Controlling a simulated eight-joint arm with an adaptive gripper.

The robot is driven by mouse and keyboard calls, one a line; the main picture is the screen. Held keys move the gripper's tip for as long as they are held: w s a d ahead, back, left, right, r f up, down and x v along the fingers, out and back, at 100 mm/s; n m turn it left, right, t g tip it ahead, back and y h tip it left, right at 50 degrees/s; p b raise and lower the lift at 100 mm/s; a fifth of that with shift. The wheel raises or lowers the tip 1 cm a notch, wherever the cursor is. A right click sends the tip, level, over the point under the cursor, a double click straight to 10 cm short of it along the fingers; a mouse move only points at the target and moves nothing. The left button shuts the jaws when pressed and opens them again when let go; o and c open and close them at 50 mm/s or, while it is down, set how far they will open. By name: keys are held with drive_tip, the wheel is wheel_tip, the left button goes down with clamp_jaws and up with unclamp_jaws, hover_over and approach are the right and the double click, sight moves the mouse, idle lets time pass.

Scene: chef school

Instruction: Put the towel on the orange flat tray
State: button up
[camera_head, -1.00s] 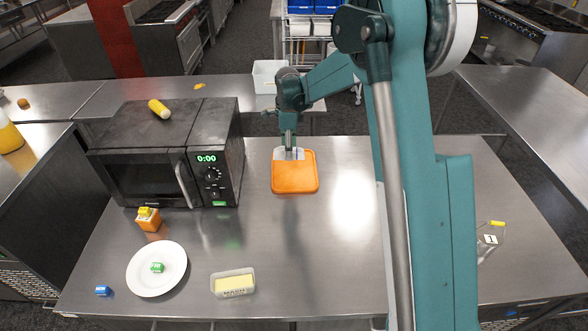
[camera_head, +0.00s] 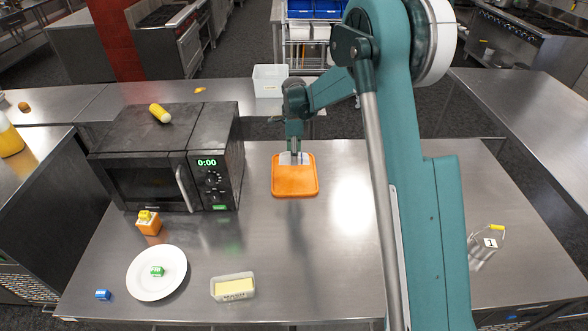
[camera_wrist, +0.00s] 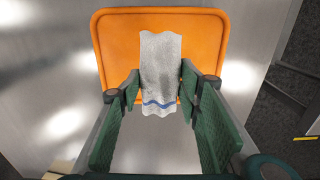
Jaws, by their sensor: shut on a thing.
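The orange flat tray (camera_head: 296,186) lies on the steel table, right of the microwave. It also shows in the wrist view (camera_wrist: 115,45). A small light grey towel with a blue stripe (camera_wrist: 160,60) is between the fingers of my gripper (camera_wrist: 160,88), which is shut on it. In the head view the towel (camera_head: 285,159) shows over the far part of the tray, below my gripper (camera_head: 295,155). In the wrist view it overlaps the tray, with its striped end near the tray edge. I cannot tell whether it touches the tray.
The black microwave (camera_head: 150,165) stands left of the tray, with a yellow item (camera_head: 160,113) on top. A white plate (camera_head: 140,280), a butter dish (camera_head: 233,287) and an orange box (camera_head: 149,226) are nearer the front. The table in front of the tray is clear.

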sight(294, 173)
drive_tip(key=shift+f, duration=1.7)
drive_tip(key=shift+f, duration=0.1)
drive_tip(key=shift+f, duration=1.8)
drive_tip(key=shift+f, duration=0.2)
drive_tip(key=o, duration=0.9)
drive_tip(key=shift+r, duration=0.15)
wheel_tip(294, 173, up, 12)
drive_tip(key=shift+r, duration=0.1)
